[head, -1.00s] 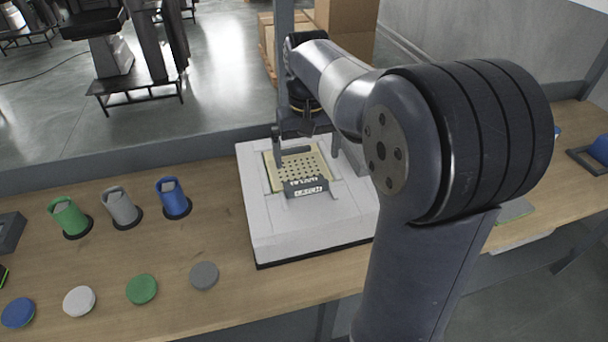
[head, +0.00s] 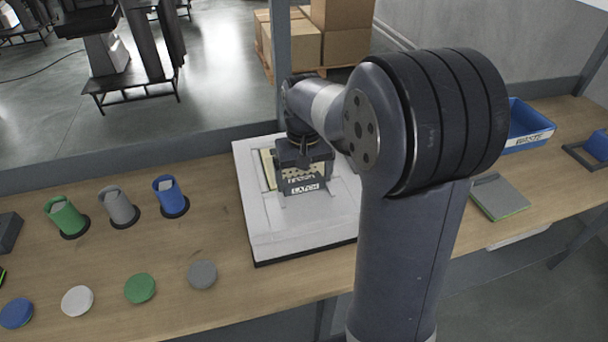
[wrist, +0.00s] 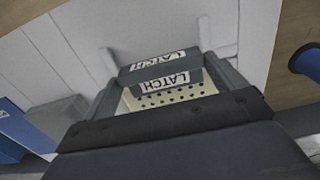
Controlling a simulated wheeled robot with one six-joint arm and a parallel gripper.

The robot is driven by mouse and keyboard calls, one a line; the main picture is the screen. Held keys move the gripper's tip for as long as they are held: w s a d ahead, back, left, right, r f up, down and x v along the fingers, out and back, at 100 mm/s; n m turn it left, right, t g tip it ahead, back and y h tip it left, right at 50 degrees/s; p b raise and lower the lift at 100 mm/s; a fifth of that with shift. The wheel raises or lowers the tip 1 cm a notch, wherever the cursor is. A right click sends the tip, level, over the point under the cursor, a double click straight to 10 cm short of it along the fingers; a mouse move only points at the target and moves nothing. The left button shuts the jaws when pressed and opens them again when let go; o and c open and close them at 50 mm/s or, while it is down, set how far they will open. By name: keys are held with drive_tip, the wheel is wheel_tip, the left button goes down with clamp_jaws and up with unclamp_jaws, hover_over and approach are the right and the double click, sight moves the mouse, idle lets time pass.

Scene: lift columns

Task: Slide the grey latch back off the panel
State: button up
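The grey latch (head: 304,187) is a small dark-grey block with white LATCH labels. It lies across the near part of the cream perforated panel (head: 267,172) on the white fixture. My gripper (head: 305,184) is down over the panel, with its fingers spread to either side of the latch. In the wrist view the latch (wrist: 160,72) sits between the two fingers (wrist: 162,76), close to both. I cannot tell whether they touch it. The panel's holes (wrist: 165,98) show between latch and gripper; my gripper hides much of the panel in the head view.
The white fixture (head: 265,225) stands on the wooden bench (head: 215,225). Green, grey and blue holders (head: 118,207) and several round discs (head: 140,288) are at left. A grey pad (head: 499,196) and a blue WASTE bin (head: 528,128) are at right.

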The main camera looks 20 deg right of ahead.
drive_tip(key=c, duration=0.8)
drive_tip(key=shift+s+r, duration=0.1)
drive_tip(key=shift+s, duration=0.85)
drive_tip(key=o, duration=1.1)
wheel_tip(320, 180, up, 11)
drive_tip(key=shift+f, duration=0.1)
drive_tip(key=shift+f, duration=0.1)
